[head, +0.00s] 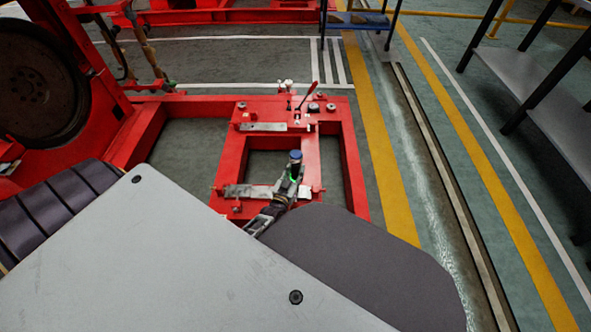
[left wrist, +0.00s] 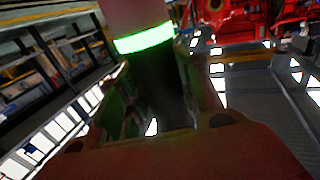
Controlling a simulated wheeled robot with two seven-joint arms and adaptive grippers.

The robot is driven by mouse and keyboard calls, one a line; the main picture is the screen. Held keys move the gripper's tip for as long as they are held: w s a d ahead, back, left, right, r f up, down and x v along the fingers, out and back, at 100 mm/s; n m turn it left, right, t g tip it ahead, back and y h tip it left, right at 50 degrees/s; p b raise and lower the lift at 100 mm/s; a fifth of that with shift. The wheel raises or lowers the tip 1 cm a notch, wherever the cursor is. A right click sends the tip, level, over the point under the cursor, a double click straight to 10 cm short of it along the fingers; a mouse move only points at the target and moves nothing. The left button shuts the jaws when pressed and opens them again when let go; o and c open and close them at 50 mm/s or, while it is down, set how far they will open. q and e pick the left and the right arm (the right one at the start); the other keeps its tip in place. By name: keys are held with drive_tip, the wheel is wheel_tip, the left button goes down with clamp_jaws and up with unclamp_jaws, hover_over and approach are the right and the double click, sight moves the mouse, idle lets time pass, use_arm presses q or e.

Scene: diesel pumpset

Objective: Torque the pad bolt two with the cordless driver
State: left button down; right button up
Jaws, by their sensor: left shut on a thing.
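The cordless driver (head: 295,157) is a dark upright body with a blue top and a glowing green band. My left gripper (head: 288,187) is shut on it, over the near right part of the red frame (head: 229,160). In the left wrist view the driver (left wrist: 150,75) stands between the fingers, its green band bright; its lower end is hidden. Grey pad plates lie on the frame, one far (head: 263,127) and one near (head: 245,191). Small bolt heads show, such as one at the near left (head: 237,208). I cannot tell which is pad bolt two. My right gripper is not in view.
A red-handled lever (head: 309,93) and small fittings stand on the far crossbar. A large dark wheel (head: 38,84) is at the left. A grey shelf rack (head: 535,85) stands at the right. The floor by the yellow line (head: 385,165) is clear.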

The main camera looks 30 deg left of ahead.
sight(294, 167)
use_arm(q)
drive_tip(key=shift+f, duration=0.55)
idle(2.7)
drive_tip(key=shift+r, duration=0.15)
drive_tip(key=shift+r+p, duration=2.6)
drive_tip(key=shift+r, duration=0.05)
drive_tip(key=shift+w, duration=0.1)
